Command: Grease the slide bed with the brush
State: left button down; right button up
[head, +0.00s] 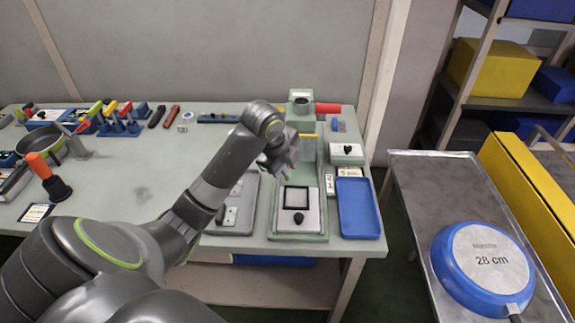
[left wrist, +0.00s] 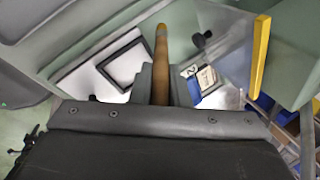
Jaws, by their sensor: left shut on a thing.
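My left gripper (head: 283,152) hangs over the back part of the green slide bed (head: 308,158). In the left wrist view the left gripper (left wrist: 160,85) is shut on a brown wooden handle, which I take as the brush (left wrist: 161,50). The handle points up in that picture; I cannot see the bristles or tell whether they touch the bed. A white carriage plate with a black-framed window and a black knob (head: 298,219) sits at the front of the bed. The plate also shows in the left wrist view (left wrist: 92,80). My right gripper is not in view.
A yellow bar (head: 308,135) lies just right of the gripper; a yellow bar also shows in the left wrist view (left wrist: 260,50). A blue tray (head: 357,208) and a number card (head: 329,184) stand right of the bed. A grey tray (head: 243,215) lies left.

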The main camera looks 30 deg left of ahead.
pick_arm(q)
jog(key=shift+f, duration=0.65)
dwell(0.3)
